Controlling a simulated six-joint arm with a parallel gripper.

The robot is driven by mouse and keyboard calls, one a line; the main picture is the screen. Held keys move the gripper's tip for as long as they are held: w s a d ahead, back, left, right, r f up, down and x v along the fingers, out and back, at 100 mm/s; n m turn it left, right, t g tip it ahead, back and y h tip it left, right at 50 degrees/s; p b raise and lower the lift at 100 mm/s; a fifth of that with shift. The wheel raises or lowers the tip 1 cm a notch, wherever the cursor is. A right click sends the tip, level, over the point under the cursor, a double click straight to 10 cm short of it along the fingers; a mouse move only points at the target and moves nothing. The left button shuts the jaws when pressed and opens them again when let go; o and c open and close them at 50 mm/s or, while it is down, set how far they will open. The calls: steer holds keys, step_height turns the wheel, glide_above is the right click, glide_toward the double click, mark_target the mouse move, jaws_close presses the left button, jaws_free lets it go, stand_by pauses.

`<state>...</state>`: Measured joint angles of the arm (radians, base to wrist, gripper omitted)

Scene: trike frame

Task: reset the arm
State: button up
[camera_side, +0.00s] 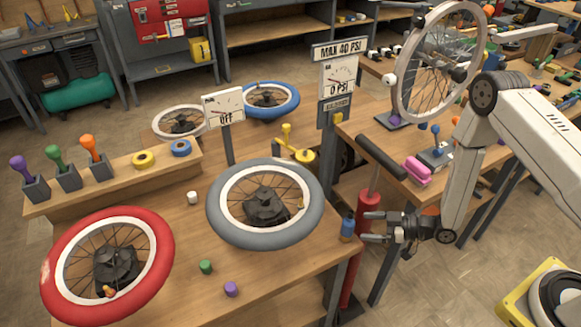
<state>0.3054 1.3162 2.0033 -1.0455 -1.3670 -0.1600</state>
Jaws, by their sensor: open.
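My gripper (376,228) is open and empty. It hangs off the right front edge of the near table, with its fingers pointing left. My white arm (465,185) comes down to it from the upper right. A blue bottle-like object (347,228) is just left of the fingertips, apart from them as far as I can tell. The red pump (367,215) with a black handle stands close behind the gripper.
A grey-tyred wheel (222,205) and a red-tyred wheel (160,262) lie on the near table (185,290). Green (206,267), purple (231,289) and white (193,197) caps stand there. A gauge sign (339,78) rises behind. A bench with a pink block (416,170) is at right.

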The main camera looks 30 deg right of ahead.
steer(key=shift+f, duration=0.15)
steer(key=s+f+m+g+h, duration=0.3)
steer(key=g+h, duration=0.1)
steer(key=d+r+m+g+h, duration=0.1)
steer(key=d+r+m+h, duration=0.15)
steer(key=r, duration=0.45)
steer(key=d+r+m+g+h, duration=0.1)
steer(key=d+r+h, duration=0.25)
steer(key=r, duration=0.25)
steer(key=s+a+r+m+g, duration=0.1)
steer(key=s+a+r+m, duration=0.1)
steer(key=s+r, duration=0.5)
step_height(320, 180, up, 5)
steer(key=shift+s+a+f+g, duration=0.1)
steer(key=shift+s+a+g, duration=0.15)
steer(key=shift+s+g, duration=0.15)
